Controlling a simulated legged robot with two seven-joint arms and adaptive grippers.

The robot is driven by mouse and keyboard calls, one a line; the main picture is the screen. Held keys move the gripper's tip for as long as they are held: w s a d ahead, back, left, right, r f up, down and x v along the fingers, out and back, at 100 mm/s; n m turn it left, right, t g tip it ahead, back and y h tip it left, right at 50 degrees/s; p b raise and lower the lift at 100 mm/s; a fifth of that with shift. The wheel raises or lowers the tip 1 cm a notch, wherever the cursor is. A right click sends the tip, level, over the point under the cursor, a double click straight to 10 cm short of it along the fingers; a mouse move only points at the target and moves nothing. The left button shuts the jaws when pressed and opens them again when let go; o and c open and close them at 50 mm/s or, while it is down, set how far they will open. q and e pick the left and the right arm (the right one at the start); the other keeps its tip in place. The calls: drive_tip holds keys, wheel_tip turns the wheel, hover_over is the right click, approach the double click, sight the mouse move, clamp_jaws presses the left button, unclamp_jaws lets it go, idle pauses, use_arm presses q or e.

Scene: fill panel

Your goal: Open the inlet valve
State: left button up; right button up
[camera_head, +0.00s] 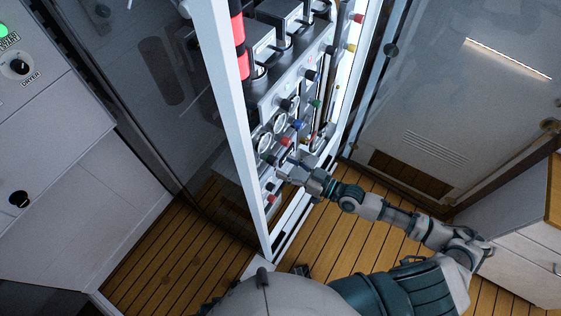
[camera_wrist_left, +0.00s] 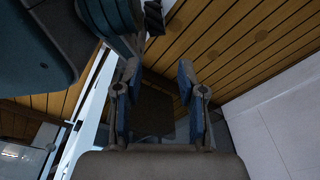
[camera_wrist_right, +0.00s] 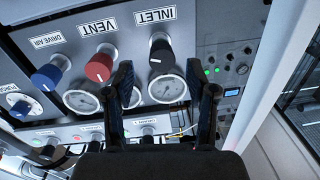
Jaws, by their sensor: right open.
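The inlet valve is a black knob (camera_wrist_right: 161,54) with a white pointer line, under the INLET label on the grey fill panel (camera_wrist_right: 215,22). In the head view it appears to be the black knob (camera_head: 271,160) lowest in its row. My right gripper (camera_head: 291,166) is open beside the panel. In the right wrist view its fingers (camera_wrist_right: 165,85) stand apart, with the knob beyond and between them; I see no grip on it. My left gripper (camera_wrist_left: 157,78) is open and empty above the floor, and is outside the head view.
The red VENT knob (camera_wrist_right: 100,64) and blue DRIVE AIR knob (camera_wrist_right: 50,73) sit beside the inlet knob, with round gauges (camera_wrist_right: 167,88) below. A white frame post (camera_head: 236,130) edges the panel. A cabinet (camera_head: 520,240) stands at right. Wooden floor (camera_head: 355,245) lies open below.

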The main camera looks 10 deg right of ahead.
sight(276, 162)
drive_tip(key=x, duration=0.3)
drive_tip(key=shift+w+a+p, duration=0.15)
drive_tip(key=shift+a+p, duration=0.15)
drive_tip(key=shift+a, duration=0.15)
use_arm(q)
drive_tip(key=shift+s+a+f, duration=0.25)
drive_tip(key=shift+s+f, duration=0.3)
drive_tip(key=shift+s, duration=0.35)
use_arm(e)
drive_tip(key=shift+d, duration=0.15)
drive_tip(key=shift+d, duration=0.1)
drive_tip(key=shift+d, duration=0.1)
drive_tip(key=c, duration=0.4)
clamp_jaws()
use_arm(q)
drive_tip(key=shift+s+d, duration=0.1)
drive_tip(key=shift+d, duration=0.05)
